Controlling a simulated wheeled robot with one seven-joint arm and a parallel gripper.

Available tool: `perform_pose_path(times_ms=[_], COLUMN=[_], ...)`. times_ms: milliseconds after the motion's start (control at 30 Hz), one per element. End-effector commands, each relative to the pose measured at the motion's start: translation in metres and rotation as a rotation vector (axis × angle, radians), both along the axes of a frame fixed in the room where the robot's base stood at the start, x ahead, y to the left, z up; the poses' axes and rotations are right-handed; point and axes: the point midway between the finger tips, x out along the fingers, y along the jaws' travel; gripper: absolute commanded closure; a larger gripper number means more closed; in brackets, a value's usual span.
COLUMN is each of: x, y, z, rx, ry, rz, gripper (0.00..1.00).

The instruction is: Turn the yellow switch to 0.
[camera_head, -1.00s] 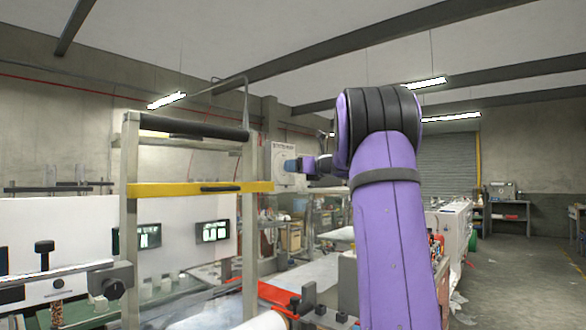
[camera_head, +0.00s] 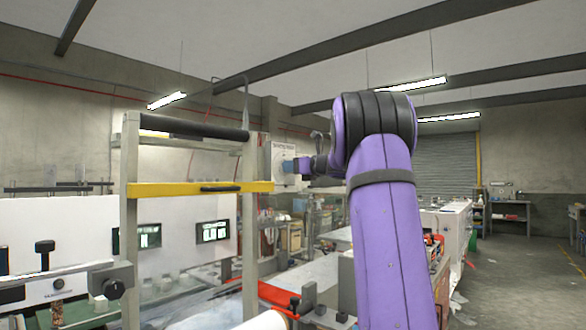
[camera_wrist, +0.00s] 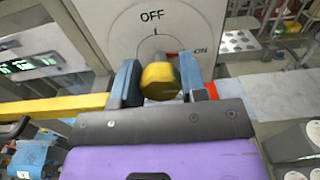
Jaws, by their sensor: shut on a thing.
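The yellow switch (camera_wrist: 160,80) sits on a pale panel (camera_wrist: 118,25) marked OFF at the top and ON at the right, with a red patch near ON. No 0 is legible. In the wrist view my gripper (camera_wrist: 158,85) has its two blue fingers on either side of the switch, shut on it. The switch looks slightly tilted; which mark it points to I cannot tell.
A metal frame (camera_head: 132,215) with a yellow crossbar (camera_head: 165,189) and a black roller (camera_head: 192,127) stands left of the panel, close to my gripper. Machine benches fill the lower left and centre. Open floor (camera_head: 510,270) lies at the right.

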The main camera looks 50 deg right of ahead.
Motion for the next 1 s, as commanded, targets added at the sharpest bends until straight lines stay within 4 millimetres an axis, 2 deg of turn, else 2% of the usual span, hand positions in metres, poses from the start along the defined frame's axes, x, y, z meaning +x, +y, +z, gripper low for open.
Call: perform_pose_path(times_ms=[367,1000], x=[-0.0002,-0.0007], y=[0.0008,0.0022], z=[-0.0005,-0.0021], rx=[-0.213,-0.817], ry=[-0.016,-0.062], rz=[0.0,0.0], gripper=[0.84,0.84])
